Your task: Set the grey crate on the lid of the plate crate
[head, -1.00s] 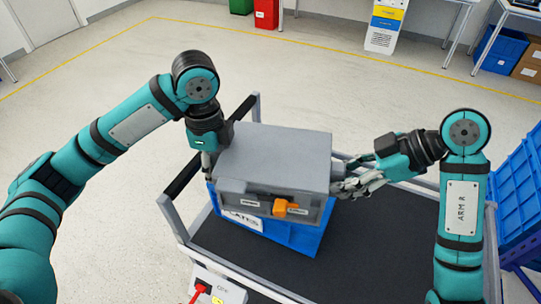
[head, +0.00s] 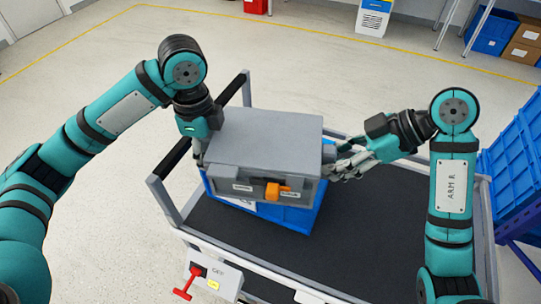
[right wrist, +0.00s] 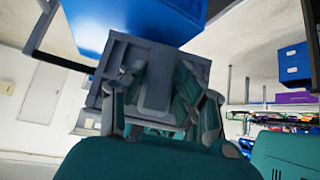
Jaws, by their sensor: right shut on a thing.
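The grey crate (head: 268,138), a lidded box with an orange latch (head: 278,191) on its front, is level over the blue plate crate (head: 290,217). It covers the lid and most of the white label; I cannot tell whether they touch. My right gripper (head: 347,164) is shut on the grey crate's right end. In the right wrist view, its fingers (right wrist: 165,100) close around a grip on the grey crate (right wrist: 119,65), with the blue crate (right wrist: 130,22) against it in the picture. My left gripper (head: 203,158) is at the left end, its fingers mostly hidden.
The plate crate stands on a trolley's dark deck (head: 370,225), with free deck to the right and front. Grey rails (head: 170,205) edge the trolley. A control box with a red lever (head: 187,281) is at the front. Blue crates (head: 515,170) stand at the right.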

